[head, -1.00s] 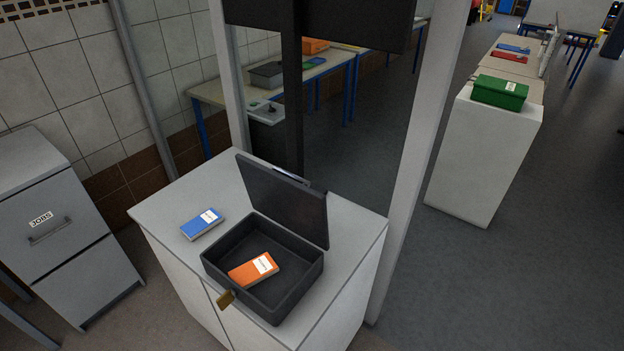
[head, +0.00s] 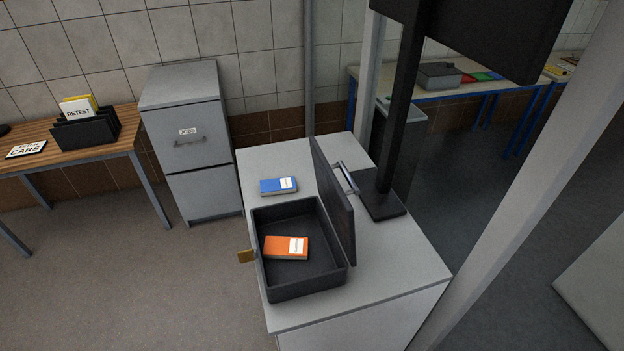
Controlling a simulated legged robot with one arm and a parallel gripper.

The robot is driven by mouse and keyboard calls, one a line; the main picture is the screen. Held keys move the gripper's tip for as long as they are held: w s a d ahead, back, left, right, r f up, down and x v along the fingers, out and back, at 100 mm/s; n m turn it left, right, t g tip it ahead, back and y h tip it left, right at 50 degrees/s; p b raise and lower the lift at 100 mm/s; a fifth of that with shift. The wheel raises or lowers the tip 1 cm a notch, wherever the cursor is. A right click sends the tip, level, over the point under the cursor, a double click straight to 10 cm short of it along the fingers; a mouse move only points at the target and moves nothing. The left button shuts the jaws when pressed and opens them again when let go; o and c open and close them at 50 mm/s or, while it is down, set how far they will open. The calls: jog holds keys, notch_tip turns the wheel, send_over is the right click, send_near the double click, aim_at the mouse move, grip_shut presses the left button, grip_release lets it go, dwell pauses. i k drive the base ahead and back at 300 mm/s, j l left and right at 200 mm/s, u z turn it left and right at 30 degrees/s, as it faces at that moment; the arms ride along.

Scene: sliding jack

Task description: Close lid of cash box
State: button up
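The black cash box (head: 300,288) stands open on a white cabinet. Its lid (head: 333,203) is raised nearly upright on the box's right side, with a metal handle (head: 347,178) on the lid's outer face. An orange booklet with a white label (head: 286,247) lies inside the box. My gripper is not in view.
The white cabinet top (head: 400,277) is bare at the right. A blue booklet (head: 278,186) lies behind the box. A black stand (head: 384,203) rises behind the lid. A grey filing cabinet (head: 190,140) and wooden desk (head: 80,150) stand at left. Floor at front left is clear.

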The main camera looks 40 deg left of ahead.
aim_at(339, 209)
jog(key=i+l+u, duration=0.1)
jog(key=u, duration=0.4)
jog(key=i+l+u, duration=0.25)
jog(key=u, duration=0.25)
jog(key=i+l+u, duration=0.1)
jog(key=u, duration=0.4)
jog(key=l+u, duration=0.45)
jog(key=i+l+u, duration=0.15)
jog(key=l+u, duration=0.15)
jog(key=u, duration=0.15)
